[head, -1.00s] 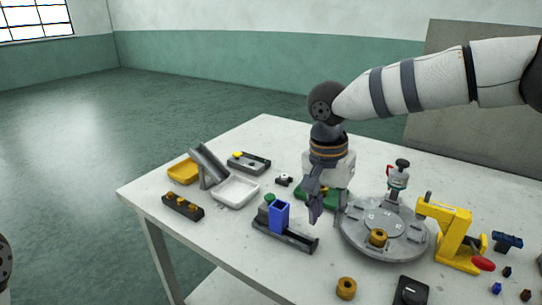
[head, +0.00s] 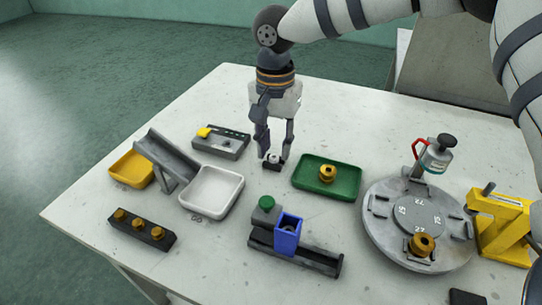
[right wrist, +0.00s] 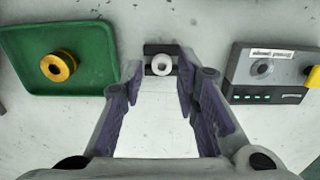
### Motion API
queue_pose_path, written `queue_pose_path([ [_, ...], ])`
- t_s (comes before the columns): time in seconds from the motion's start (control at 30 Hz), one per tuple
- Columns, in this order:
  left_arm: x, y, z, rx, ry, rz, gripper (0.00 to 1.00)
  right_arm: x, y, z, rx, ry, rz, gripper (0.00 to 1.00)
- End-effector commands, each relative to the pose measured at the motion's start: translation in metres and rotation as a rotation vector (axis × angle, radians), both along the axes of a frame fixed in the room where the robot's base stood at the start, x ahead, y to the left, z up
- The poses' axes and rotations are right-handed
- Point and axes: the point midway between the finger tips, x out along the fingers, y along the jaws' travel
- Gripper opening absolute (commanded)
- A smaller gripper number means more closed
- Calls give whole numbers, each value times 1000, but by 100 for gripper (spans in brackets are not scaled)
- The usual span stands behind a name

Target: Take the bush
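A small black block with a pale round ring-like piece (head: 273,158) on it stands on the table below my right gripper (head: 275,152). In the right wrist view the pale round piece (right wrist: 161,65) shows between the open fingertips (right wrist: 160,78), with nothing gripped. Brass-coloured bushes are also in view: one (head: 327,172) lies in the green tray (head: 345,191), one (head: 423,243) stands on the grey round turntable (head: 383,235), and three sit on a black rack (head: 142,233) at the left. The tray's brass bush also shows in the right wrist view (right wrist: 58,66). My left gripper is not in view.
A grey box with a yellow part (head: 222,142) stands left of the gripper. A white tray (head: 212,190), a grey chute (head: 166,158) and a yellow tray (head: 131,169) lie further left. A blue holder (head: 288,234) stands in front, a yellow press (head: 497,222) at right.

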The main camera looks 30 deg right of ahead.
Motion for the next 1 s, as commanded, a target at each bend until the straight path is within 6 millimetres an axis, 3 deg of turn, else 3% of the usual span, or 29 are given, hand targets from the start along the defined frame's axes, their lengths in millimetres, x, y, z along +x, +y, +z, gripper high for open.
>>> queue_pose_path([
  [0.2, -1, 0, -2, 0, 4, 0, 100, 0, 0, -14, 1, -4, 0, 28],
  [0.83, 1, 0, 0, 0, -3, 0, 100, 0, 0, -14, 0, -5, 0, 28],
  [0.93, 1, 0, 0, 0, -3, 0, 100, 1, 0, -14, 0, -5, 0, 6],
  [1.0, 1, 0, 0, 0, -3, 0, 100, 1, 0, -14, 0, -5, 0, 0],
])
